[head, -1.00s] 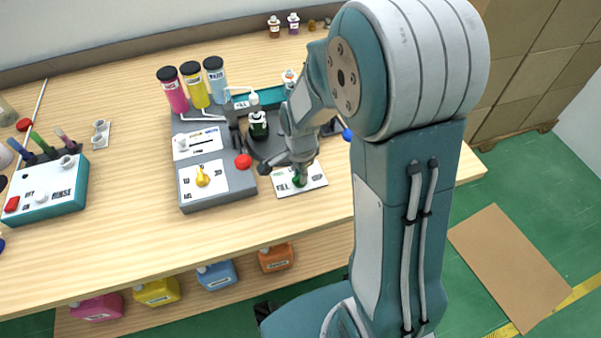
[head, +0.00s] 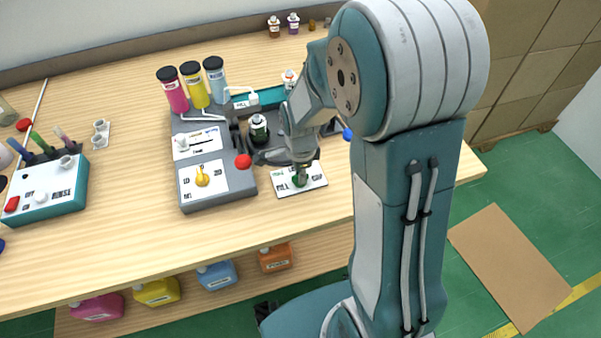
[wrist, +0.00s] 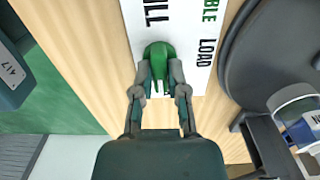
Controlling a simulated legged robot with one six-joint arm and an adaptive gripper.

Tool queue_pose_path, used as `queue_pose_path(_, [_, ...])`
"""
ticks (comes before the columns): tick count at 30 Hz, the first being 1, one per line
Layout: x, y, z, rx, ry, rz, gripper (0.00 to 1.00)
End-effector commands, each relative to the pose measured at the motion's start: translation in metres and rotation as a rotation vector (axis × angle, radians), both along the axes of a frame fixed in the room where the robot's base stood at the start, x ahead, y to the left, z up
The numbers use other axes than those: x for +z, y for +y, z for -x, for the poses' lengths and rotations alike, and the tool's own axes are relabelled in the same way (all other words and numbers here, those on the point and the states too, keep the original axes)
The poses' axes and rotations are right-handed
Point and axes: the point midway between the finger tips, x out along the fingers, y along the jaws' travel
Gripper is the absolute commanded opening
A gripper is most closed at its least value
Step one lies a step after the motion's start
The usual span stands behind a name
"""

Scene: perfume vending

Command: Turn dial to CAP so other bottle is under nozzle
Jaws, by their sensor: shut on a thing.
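The green dial (wrist: 160,62) stands on a white plate (wrist: 185,20) marked with partly visible lettering, including LOAD; I cannot read CAP. My gripper (wrist: 160,85) is shut on the dial, one finger on each side. In the head view the dial (head: 300,181) shows just below my gripper (head: 301,172), near the front of the table. A dark round turntable (wrist: 265,50) lies beside the plate. A bottle with a dark body and white label (head: 258,129) stands at its left side in the head view. My arm hides much of the turntable.
A grey station (head: 215,198) with a yellow knob (head: 202,179) and a red ball-topped part (head: 243,161) stands left of the dial plate. Pink, yellow and blue cylinders (head: 215,82) rise behind it. The table front is clear.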

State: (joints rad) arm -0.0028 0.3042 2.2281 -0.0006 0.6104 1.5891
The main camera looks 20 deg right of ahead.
Motion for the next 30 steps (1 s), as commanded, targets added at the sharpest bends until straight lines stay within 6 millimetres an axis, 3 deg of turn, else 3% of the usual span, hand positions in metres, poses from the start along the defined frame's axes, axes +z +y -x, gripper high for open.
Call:
queue_pose_path(2, [0.001,0.001,-0.002,-0.002,-0.008,-0.002,0.0])
queue_pose_path(3, [0.001,0.001,-0.003,-0.002,-0.008,-0.002,0.23])
queue_pose_path(5, [0.001,0.001,-0.002,-0.002,-0.008,-0.002,0.5])
queue_pose_path(6, [0.001,0.001,-0.002,-0.001,-0.007,-0.001,0.53])
queue_pose_path(19, [0.007,0.0,-0.002,0.0,-0.006,-0.001,0.53])
queue_pose_path(30, [0.079,0.001,-0.003,0.0,-0.008,0.0,0.53])
